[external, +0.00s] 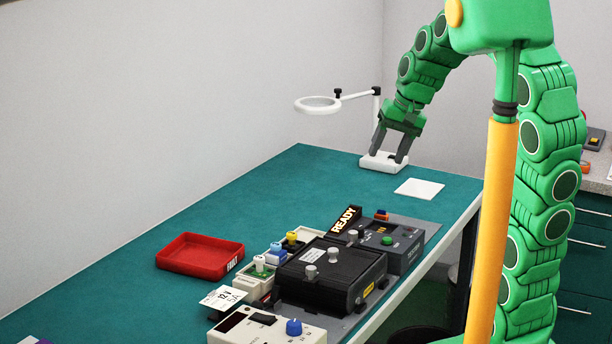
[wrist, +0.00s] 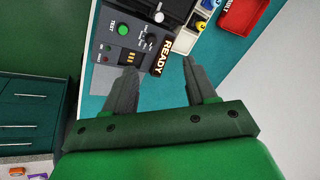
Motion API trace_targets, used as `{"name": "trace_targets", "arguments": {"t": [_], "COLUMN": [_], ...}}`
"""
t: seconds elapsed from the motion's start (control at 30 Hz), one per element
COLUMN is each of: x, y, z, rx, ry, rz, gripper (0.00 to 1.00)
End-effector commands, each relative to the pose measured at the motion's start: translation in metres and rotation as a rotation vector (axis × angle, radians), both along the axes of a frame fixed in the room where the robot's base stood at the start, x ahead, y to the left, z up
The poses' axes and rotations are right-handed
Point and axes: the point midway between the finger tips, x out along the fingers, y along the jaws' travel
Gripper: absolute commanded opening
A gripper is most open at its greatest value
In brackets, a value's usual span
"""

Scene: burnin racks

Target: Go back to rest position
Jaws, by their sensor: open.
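My gripper (external: 391,145) is open and empty at the end of my green arm. In the external view it hangs over the far end of the teal bench, in front of the white base of a magnifier lamp (external: 318,104). In the wrist view its two grey fingers (wrist: 165,78) stand apart with nothing between them. Beyond them lies the test unit (wrist: 128,35) with a green button and a READY sign (external: 344,221). I cannot tell from these frames how high the fingers are above the bench.
On the teal bench (external: 130,250) stand a red FAULT tray (external: 200,257), a black fixture (external: 330,275), small coloured-knob units, and a supply box with a blue knob (external: 268,328). A white square (external: 419,188) lies near the right edge. The back left of the bench is clear.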

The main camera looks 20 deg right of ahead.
Motion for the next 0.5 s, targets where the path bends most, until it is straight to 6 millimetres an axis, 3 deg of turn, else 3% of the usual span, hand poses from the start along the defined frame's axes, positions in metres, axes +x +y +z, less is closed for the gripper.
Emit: {"name": "trace_targets", "arguments": {"t": [0.17, 0.37, 0.5], "x": [-0.025, -0.086, -0.138], "y": [-0.005, -0.039, -0.075], "z": [0.016, -0.015, -0.042], "rx": [0.037, -0.056, -0.142], "ry": [-0.025, 0.066, 0.145], "rz": [0.014, 0.056, 0.088], "gripper": [0.56, 0.56, 0.56]}}
